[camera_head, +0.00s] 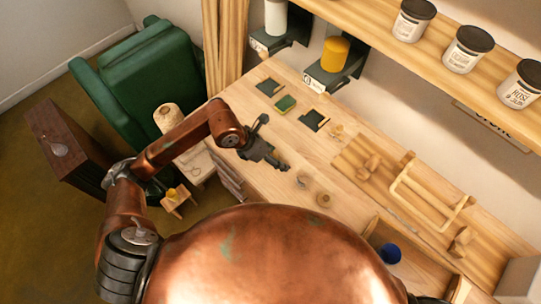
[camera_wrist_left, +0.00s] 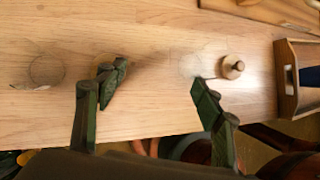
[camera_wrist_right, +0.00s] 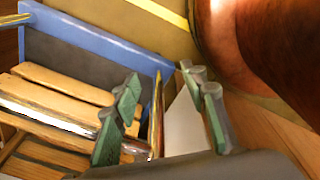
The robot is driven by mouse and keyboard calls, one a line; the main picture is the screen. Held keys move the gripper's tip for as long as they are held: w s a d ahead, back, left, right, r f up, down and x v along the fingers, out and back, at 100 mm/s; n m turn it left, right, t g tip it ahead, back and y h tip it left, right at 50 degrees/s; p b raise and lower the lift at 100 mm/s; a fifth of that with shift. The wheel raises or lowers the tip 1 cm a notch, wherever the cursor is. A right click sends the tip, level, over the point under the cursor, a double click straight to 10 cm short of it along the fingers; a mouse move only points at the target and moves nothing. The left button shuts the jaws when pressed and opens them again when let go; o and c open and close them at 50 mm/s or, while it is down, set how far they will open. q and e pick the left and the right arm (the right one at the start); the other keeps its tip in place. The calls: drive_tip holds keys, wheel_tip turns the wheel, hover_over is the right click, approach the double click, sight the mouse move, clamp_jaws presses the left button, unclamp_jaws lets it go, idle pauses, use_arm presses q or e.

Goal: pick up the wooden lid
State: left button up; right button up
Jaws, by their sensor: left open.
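The wooden lid (camera_head: 323,199), small and round with a knob, lies on the light wooden tabletop (camera_head: 262,192). It also shows in the left wrist view (camera_wrist_left: 233,67), right of the fingers, with a faint clear round thing (camera_wrist_left: 197,63) beside it. My left gripper (camera_head: 280,162) is open and empty over the table, up and left of the lid in the head view. In the left wrist view its fingers (camera_wrist_left: 157,76) are wide apart with bare wood between them. My right gripper (camera_wrist_right: 162,76) shows only in its own wrist view, with its fingers apart.
An open wooden box (camera_wrist_left: 288,88) stands right of the lid in the left wrist view; a blue cup (camera_head: 390,253) is in it. A wooden rack (camera_head: 405,190) stands behind. A blue-edged slatted thing (camera_wrist_right: 95,40) is close to my right fingers.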

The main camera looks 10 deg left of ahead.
use_arm(q)
drive_tip(key=w+a+f+y, duration=0.1)
drive_tip(key=f, duration=0.2)
drive_tip(key=w+a+f, duration=0.1)
drive_tip(key=w+f, duration=0.1)
drive_tip(key=w+a+f+y+p, duration=0.1)
drive_tip(key=f, duration=0.2)
drive_tip(key=shift+w+a+f+y, duration=0.3)
drive_tip(key=shift+w+a+f, duration=0.05)
drive_tip(key=shift+w, duration=0.05)
drive_tip(key=shift+c, duration=0.3)
drive_tip(key=c, duration=0.9)
drive_tip(key=shift+r, duration=0.15)
